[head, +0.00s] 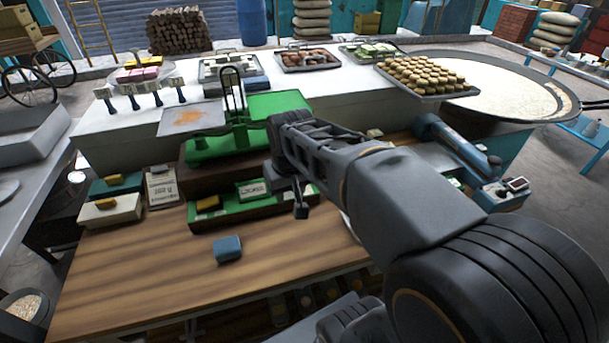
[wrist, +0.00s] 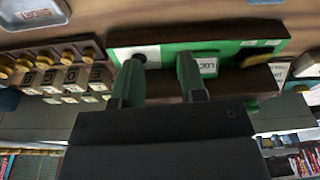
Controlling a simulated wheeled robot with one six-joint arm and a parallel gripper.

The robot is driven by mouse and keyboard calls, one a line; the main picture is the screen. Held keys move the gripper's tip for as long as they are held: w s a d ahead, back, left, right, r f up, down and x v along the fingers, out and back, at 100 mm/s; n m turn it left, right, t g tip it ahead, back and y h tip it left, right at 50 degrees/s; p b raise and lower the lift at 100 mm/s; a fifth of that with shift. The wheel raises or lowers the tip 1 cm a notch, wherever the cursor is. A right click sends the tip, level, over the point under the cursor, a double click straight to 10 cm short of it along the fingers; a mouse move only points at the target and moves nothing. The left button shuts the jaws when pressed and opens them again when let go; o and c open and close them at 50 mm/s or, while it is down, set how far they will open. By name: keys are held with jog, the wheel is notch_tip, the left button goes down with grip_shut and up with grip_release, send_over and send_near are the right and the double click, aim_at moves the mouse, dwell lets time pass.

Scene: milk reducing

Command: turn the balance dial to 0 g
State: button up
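A green balance (head: 215,146) with a tall black frame stands on a brown block at the rear of the wooden table. Below it is a green tray or base (head: 235,214) with a labelled white card (head: 252,188). My gripper (head: 301,211) hangs near the right part of this base. In the wrist view, my gripper (wrist: 160,72) has its two fingers apart with nothing seen between them. No dial reading is legible.
A blue block (head: 228,249) lies on the wooden table (head: 130,265), whose front left is clear. Boxes with yellow pieces (head: 110,207) stand left of the balance. A blue device (head: 455,150) is at the right. Behind is a white counter with trays and a large pan (head: 500,88).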

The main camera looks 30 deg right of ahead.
jog(key=w+d+r+m+g+p, duration=0.1)
jog(key=w+d+r+p, duration=0.1)
jog(key=w+d, duration=0.15)
jog(key=w+d+r+g+p, duration=0.1)
jog(key=w+d+r, duration=0.2)
jog(key=w, duration=0.2)
jog(key=f, duration=0.9)
jog(key=f+p, duration=0.1)
jog(key=f, duration=0.4)
jog(key=shift+w, duration=0.25)
grip_shut()
